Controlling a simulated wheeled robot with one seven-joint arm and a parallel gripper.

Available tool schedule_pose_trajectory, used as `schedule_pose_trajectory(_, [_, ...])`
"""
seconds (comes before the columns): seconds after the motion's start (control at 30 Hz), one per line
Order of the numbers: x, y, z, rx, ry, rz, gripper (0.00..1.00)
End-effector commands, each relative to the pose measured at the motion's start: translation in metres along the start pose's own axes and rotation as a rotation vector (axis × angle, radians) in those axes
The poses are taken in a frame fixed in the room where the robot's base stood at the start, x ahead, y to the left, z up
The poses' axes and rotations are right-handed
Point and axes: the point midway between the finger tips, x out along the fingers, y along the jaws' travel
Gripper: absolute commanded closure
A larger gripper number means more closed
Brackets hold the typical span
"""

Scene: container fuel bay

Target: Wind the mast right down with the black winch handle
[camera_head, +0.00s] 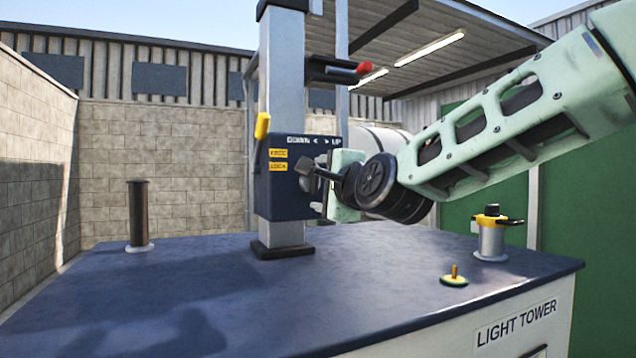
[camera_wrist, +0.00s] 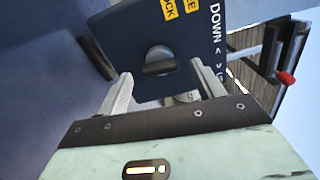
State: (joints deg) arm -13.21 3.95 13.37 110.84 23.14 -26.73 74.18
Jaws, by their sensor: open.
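The grey mast (camera_head: 281,80) stands upright on the blue deck. The dark blue winch box (camera_head: 285,205) on it is marked DOWN, UP, FREE and LOCK, with a yellow lever (camera_head: 262,125) at its left edge. A black handle grip (camera_head: 308,168) sticks out from the box face; it also shows in the wrist view (camera_wrist: 158,64). My gripper (camera_wrist: 166,74) is open in front of the box, one finger to each side of the grip, with no clear contact. In the head view my wrist hides the box's right side.
A red-knobbed black bracket (camera_head: 340,70) juts from the mast above my wrist. A brown post (camera_head: 138,212) stands at the deck's left. A yellow-topped cylinder (camera_head: 491,235) and a small green-and-yellow disc (camera_head: 454,279) are at the right. The deck's front middle is clear.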

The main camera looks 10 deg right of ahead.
Motion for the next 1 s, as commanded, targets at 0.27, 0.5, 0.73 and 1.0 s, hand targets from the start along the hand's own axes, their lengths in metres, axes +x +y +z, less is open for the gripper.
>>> schedule_pose_trajectory(0.27, [0.019,0.0,0.0,-0.001,0.0,0.0,0.33])
schedule_pose_trajectory(0.5, [0.019,0.0,0.0,-0.001,0.0,0.0,0.33])
schedule_pose_trajectory(0.73, [0.019,0.0,0.0,-0.001,0.0,0.0,0.78])
schedule_pose_trajectory(1.0, [0.019,0.001,0.0,-0.027,0.0,0.001,0.77])
